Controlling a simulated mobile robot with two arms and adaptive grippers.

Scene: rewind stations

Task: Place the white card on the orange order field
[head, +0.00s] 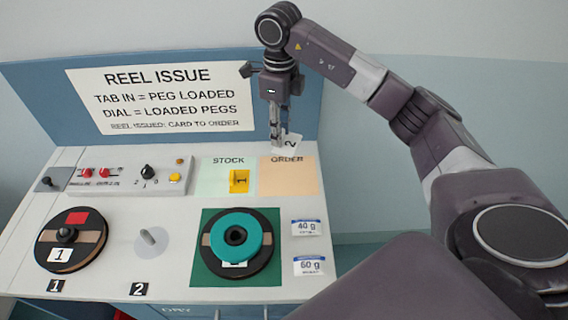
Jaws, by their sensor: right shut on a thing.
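The white card (289,142), marked 2, is tilted in the fingers of my right gripper (277,138). The gripper points down and is shut on it, over the top edge of the orange order field (288,177). I cannot tell whether the card touches the field. The order field looks bare below the card. My left gripper is not in view.
A yellow card (239,181) marked 1 lies on the green stock field (211,181). A reel (71,240) sits on peg 1; peg 2 (149,238) is bare. A teal reel (236,235) lies on a green square. A control box (130,177) and two weight labels (306,228) are nearby. A sign panel (160,95) stands behind.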

